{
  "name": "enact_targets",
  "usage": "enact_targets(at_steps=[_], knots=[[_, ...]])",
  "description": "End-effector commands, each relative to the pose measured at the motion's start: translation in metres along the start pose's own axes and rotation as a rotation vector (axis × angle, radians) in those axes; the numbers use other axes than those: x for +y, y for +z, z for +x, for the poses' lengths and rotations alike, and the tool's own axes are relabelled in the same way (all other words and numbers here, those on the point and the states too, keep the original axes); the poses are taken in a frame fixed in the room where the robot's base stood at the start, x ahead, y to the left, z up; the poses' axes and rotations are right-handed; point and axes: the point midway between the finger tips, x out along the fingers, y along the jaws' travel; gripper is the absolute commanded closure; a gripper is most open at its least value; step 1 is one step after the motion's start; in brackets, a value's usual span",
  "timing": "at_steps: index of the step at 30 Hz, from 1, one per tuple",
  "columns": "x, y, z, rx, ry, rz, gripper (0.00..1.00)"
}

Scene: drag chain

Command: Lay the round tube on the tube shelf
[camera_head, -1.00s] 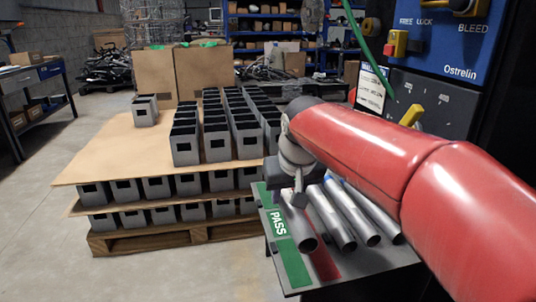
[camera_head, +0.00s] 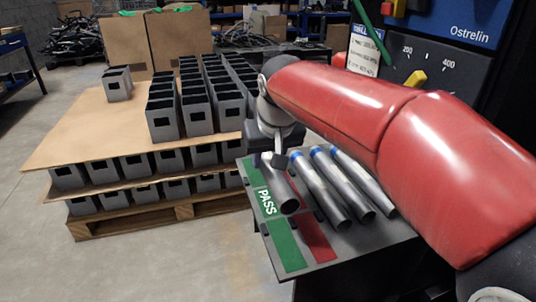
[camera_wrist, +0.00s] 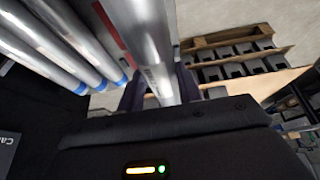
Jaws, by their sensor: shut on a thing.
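My gripper (camera_head: 275,155) is shut on a round grey metal tube (camera_head: 280,186). In the wrist view the tube (camera_wrist: 152,45) runs up between the two dark fingers (camera_wrist: 160,90). In the head view it lies over the border between the green PASS strip and the red strip, left of the other tubes. I cannot tell whether it touches the surface below. The grey shelf top (camera_head: 355,243) bears the green strip (camera_head: 285,245) and the red strip (camera_head: 318,238). Part of the held tube is hidden by my gripper.
Three tubes with blue bands (camera_head: 318,188) lie side by side right of the held tube; they also show in the wrist view (camera_wrist: 60,50). A pallet (camera_head: 150,217) of grey boxes stands to the left. A dark control cabinet (camera_head: 430,70) stands behind my arm.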

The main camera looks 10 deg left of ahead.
Motion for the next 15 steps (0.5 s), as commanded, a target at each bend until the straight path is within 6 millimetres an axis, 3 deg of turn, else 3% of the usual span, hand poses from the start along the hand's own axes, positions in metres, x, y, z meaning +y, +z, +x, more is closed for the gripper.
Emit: enact_targets(at_steps=[15], knots=[[0.001,0.016,0.037,0.002,0.001,0.001,1.0]])
